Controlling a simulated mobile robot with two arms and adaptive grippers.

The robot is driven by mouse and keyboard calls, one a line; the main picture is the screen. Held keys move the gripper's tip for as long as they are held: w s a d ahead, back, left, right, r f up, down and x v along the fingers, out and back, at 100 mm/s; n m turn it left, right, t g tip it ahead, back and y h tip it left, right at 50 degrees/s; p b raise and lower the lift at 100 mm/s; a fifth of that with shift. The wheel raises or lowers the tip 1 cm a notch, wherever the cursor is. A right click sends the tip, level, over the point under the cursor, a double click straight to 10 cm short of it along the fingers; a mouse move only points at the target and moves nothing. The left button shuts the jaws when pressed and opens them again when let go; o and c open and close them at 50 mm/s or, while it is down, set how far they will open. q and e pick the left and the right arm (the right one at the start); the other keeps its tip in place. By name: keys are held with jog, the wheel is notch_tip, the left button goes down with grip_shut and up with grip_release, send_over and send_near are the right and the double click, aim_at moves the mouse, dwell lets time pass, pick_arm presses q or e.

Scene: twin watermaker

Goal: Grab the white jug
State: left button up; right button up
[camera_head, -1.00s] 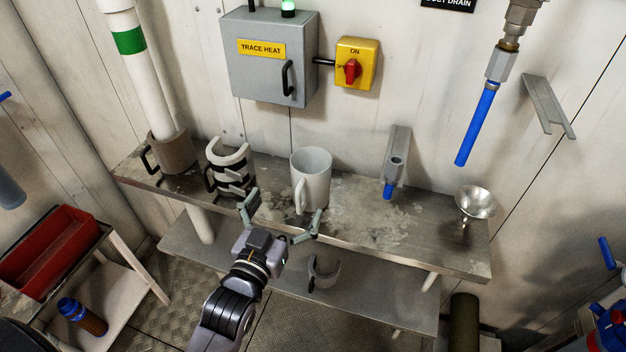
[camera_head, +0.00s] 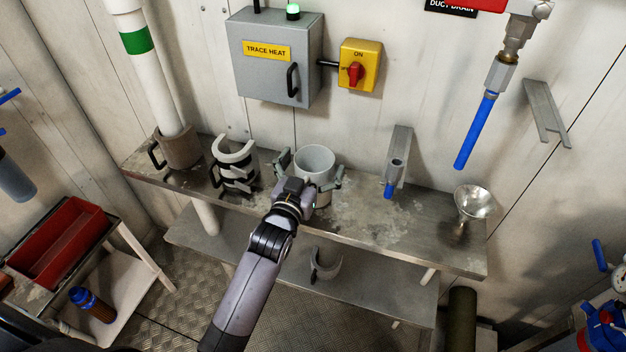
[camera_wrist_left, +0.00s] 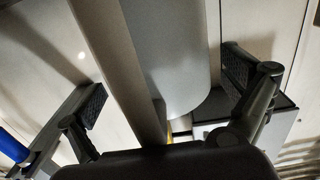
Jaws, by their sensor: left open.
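The white jug (camera_head: 316,160) stands upright on the metal shelf (camera_head: 400,222), partly hidden behind my left gripper. My left gripper (camera_head: 309,172) is open, with one finger at each side of the jug. In the left wrist view the jug's body (camera_wrist_left: 170,50) and its handle (camera_wrist_left: 118,70) lie between the two open fingers of my left gripper (camera_wrist_left: 165,90). A gap shows between each finger and the jug there. My right gripper is not in view.
Left of the jug on the shelf stand a black-and-white clamp-like holder (camera_head: 235,165) and a brown collar (camera_head: 178,150) around a white pipe. A bracket (camera_head: 397,165) and a metal funnel (camera_head: 472,204) are to the right. A grey control box (camera_head: 275,60) is on the wall behind.

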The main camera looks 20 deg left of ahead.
pick_arm(q)
jog(key=shift+s, duration=0.1)
jog(key=shift+c, duration=0.3)
jog(key=shift+c, duration=0.7)
jog(key=shift+r, duration=0.1)
jog(key=c, duration=1.5)
